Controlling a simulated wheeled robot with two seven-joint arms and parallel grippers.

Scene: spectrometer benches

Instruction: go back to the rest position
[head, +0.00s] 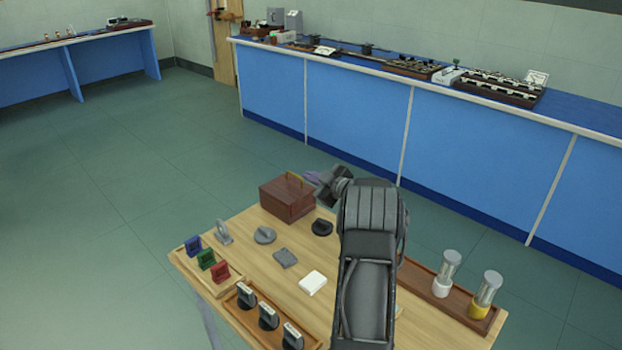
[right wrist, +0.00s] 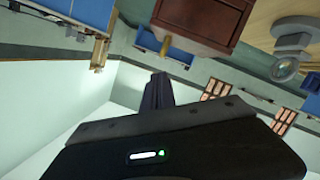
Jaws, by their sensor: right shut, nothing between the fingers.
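My right arm reaches up over the wooden table (head: 240,242) in the head view. Its gripper (head: 314,178) is at the far edge of the table, just right of the brown wooden box (head: 287,200) with a brass handle. In the right wrist view the gripper's fingers (right wrist: 157,90) are together and empty, and the brown box (right wrist: 205,18) shows above them, apart from the fingers. My left gripper is in neither view.
The table holds a tray of coloured holders (head: 208,265), a tray of black-and-white pieces (head: 268,317), a white block (head: 313,283), dark discs (head: 322,227) and a tray with two glass-topped jars (head: 447,272). A blue bench (head: 360,100) stands behind; open floor (head: 110,220) lies left.

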